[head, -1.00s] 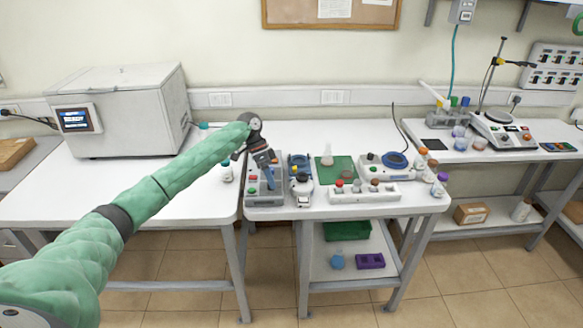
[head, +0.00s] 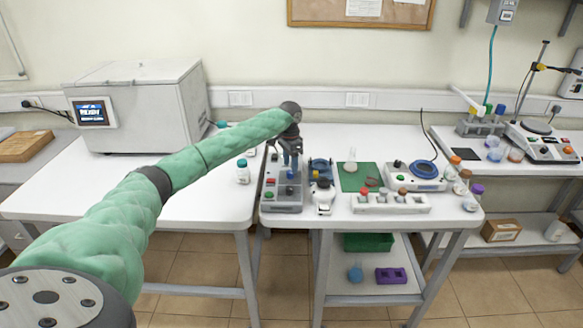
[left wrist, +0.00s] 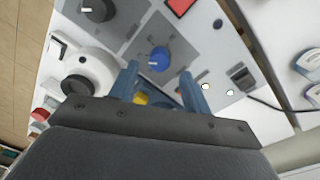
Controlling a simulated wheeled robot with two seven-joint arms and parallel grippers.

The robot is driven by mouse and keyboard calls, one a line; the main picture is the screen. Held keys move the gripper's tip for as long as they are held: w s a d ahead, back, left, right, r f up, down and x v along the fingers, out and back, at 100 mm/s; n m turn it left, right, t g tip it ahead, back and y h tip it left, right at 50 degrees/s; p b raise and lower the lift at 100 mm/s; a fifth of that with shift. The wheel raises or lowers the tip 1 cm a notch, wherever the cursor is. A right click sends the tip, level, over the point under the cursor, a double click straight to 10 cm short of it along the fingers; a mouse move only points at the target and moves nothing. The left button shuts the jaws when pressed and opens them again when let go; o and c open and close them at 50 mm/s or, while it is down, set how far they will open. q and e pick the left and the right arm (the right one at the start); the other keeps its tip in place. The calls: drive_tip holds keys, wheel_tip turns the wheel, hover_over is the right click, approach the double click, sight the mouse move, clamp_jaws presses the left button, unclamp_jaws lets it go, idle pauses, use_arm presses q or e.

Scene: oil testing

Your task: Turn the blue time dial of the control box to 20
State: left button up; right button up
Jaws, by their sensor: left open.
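The grey control box (head: 283,201) stands at the left end of the middle bench. Its blue time dial (left wrist: 159,58) shows in the left wrist view, with a pale pointer mark; I cannot read the number it points at. My left gripper (head: 291,172) is over the control box, pointing down. In the left wrist view its two blue fingers (left wrist: 159,69) are apart, one on each side of the dial in the picture. I cannot tell whether they touch it. A black dial (left wrist: 97,10) and a red button (left wrist: 180,6) are on the same panel. My right gripper is not in view.
A white device (head: 323,198) stands just right of the control box. A green mat (head: 350,182) with a flask and a white rack (head: 390,204) lie further right. A capped bottle (head: 243,172) stands left of the box. The left bench front is clear.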

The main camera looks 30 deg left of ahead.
sight(290, 171)
use_arm(q)
drive_tip(key=shift+s+f+p, duration=0.1)
drive_tip(key=shift+f+p, duration=0.35)
drive_tip(key=shift+f, duration=1.1)
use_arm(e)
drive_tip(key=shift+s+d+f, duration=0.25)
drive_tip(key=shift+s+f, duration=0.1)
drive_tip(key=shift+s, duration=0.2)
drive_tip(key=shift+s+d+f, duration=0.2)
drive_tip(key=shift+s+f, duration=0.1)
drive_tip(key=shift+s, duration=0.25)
use_arm(q)
drive_tip(key=shift+d, duration=0.1)
drive_tip(key=c, duration=1)
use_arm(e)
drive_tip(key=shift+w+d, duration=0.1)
